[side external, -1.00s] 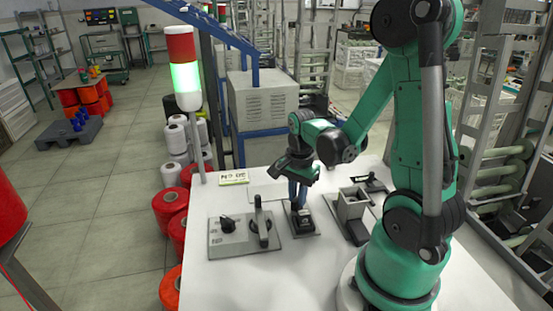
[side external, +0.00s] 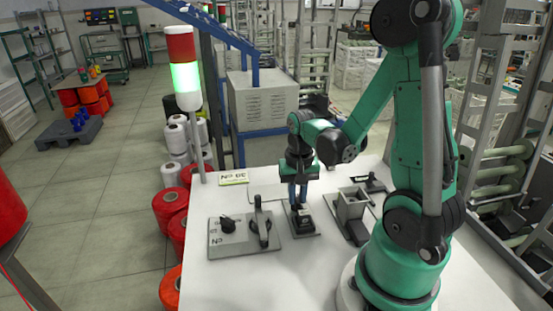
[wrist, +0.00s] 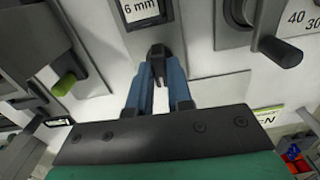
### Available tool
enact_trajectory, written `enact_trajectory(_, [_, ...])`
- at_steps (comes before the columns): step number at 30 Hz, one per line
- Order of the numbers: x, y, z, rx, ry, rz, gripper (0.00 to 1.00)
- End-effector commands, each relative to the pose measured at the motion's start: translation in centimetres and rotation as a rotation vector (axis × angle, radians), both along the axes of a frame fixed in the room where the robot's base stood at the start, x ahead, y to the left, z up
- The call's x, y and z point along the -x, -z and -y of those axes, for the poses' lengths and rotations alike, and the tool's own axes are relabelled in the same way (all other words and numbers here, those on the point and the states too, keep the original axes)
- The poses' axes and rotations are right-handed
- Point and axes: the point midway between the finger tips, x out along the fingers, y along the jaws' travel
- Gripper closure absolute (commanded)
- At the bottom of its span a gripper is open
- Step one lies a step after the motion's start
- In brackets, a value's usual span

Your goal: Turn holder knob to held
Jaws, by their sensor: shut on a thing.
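My gripper (side external: 298,190) points down over a small dark holder (side external: 304,221) on a grey base near the middle of the table. In the wrist view its blue fingers (wrist: 158,75) are closed together around a small black knob (wrist: 157,52). The knob sits at the lower edge of the holder, just below a "6 mm" label (wrist: 141,9). The fingers hide most of the knob, so I cannot read its position mark.
Left of the holder is a grey panel (side external: 238,245) with a black dial (side external: 228,223) and an upright lever (side external: 261,222). Right of it stands a grey box-like fixture (side external: 352,205). A small sign (side external: 233,177) lies at the back left. The table front is clear.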

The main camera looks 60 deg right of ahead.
Motion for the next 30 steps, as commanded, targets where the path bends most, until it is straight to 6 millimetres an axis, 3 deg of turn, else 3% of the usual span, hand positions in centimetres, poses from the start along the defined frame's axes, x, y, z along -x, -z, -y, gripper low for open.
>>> enact_trajectory(20, [-0.01, 0.0, 0.01, 0.001, -0.063, 0.001, 1.0])
enact_trajectory(21, [-0.01, 0.0, 0.01, 0.001, -0.062, 0.001, 0.76])
enact_trajectory(24, [-0.01, 0.0, 0.01, 0.001, -0.062, 0.001, 0.53])
enact_trajectory(30, [-0.01, 0.0, 0.01, 0.0, -0.061, 0.0, 0.53])
